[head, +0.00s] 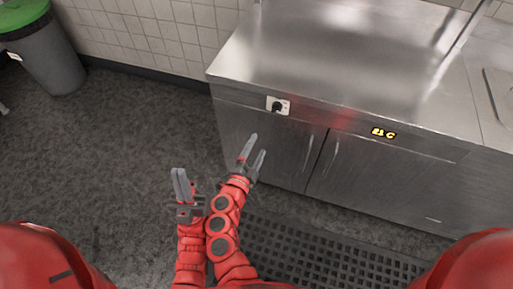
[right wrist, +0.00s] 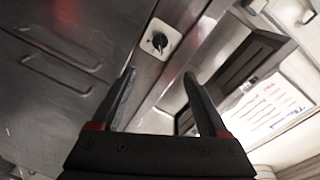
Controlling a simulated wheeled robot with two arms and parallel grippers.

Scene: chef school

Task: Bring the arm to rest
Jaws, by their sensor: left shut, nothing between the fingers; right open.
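Both of my red arms reach forward from the bottom of the head view, close beside each other. My left gripper (head: 180,172) is shut and empty, pointing up in the picture above the dark floor. My right gripper (head: 258,143) is open and empty, in front of the steel cabinet's doors in that picture. In the right wrist view my right gripper (right wrist: 159,76) shows two dark fingers apart with nothing between them. Whether either gripper touches the cabinet cannot be told, but no contact shows.
A steel counter cabinet (head: 300,65) with a round knob (head: 278,106), a lit display (head: 383,133) and door handles fills the right. A black perforated mat (head: 310,250) lies before it. A grey bin (head: 48,58) with a green lid stands far left. Floor (head: 110,150) at left is clear.

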